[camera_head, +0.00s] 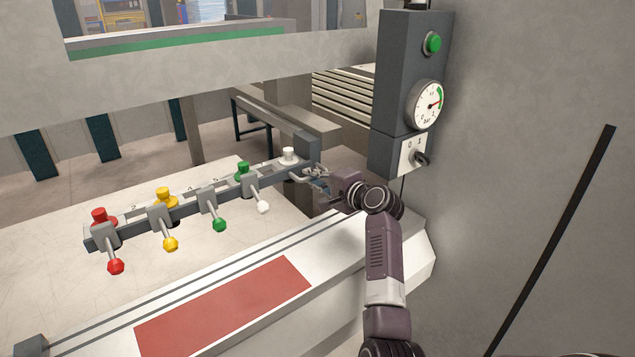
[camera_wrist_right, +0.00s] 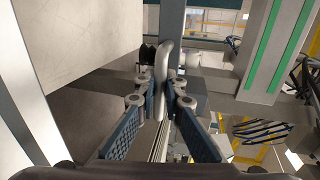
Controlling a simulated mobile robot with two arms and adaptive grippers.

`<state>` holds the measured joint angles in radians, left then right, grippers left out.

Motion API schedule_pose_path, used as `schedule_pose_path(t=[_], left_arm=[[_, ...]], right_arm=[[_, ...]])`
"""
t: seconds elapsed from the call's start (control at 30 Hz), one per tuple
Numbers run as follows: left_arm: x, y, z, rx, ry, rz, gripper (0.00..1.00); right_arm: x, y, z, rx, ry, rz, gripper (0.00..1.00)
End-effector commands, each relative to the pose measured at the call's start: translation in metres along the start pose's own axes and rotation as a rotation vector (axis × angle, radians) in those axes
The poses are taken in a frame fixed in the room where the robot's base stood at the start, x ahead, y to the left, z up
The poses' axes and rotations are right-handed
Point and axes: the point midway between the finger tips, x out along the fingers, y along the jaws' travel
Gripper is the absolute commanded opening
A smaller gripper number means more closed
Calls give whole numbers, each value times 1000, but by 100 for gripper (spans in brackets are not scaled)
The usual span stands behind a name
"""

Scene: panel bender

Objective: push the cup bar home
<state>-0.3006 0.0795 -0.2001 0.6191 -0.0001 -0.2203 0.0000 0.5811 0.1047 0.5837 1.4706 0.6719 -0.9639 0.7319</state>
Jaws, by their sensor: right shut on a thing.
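The cup bar (camera_head: 187,210) is a long dark bar that runs from lower left to upper right over the pale table. It carries a red cup (camera_head: 98,216), a yellow cup (camera_head: 163,194), a green cup (camera_head: 243,168) and a white cup (camera_head: 288,154). Levers with red, yellow, green and white knobs hang along its front. My right gripper (camera_head: 314,178) is at the bar's right end. In the right wrist view, its blue-padded fingers (camera_wrist_right: 161,104) are shut around a bent grey handle (camera_wrist_right: 160,75). My left gripper is out of view.
A dark control box (camera_head: 398,85) with a green button (camera_head: 433,43), dial gauge (camera_head: 428,105) and switch (camera_head: 421,158) hangs above my right wrist. A white ledge (camera_head: 405,252) with a red strip (camera_head: 225,308) runs in front. A grey wall (camera_head: 530,150) stands at right.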

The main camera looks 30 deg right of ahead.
Motion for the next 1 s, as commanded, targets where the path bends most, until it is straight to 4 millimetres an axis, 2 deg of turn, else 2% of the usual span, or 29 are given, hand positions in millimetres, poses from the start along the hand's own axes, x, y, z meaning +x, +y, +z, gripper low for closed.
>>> schedule_pose_path(t=[0.23,0.27,0.43,0.77,0.87,1.0], left_arm=[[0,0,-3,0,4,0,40],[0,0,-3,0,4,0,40],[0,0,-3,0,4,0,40],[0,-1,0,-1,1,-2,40],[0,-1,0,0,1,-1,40],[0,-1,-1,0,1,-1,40]], right_arm=[[0,2,0,-1,0,4,0],[0,2,0,-1,0,5,10],[0,2,0,-1,0,4,27],[-2,2,0,-1,0,4,27],[-10,2,0,-2,1,4,27],[-31,3,0,-3,2,5,27]])
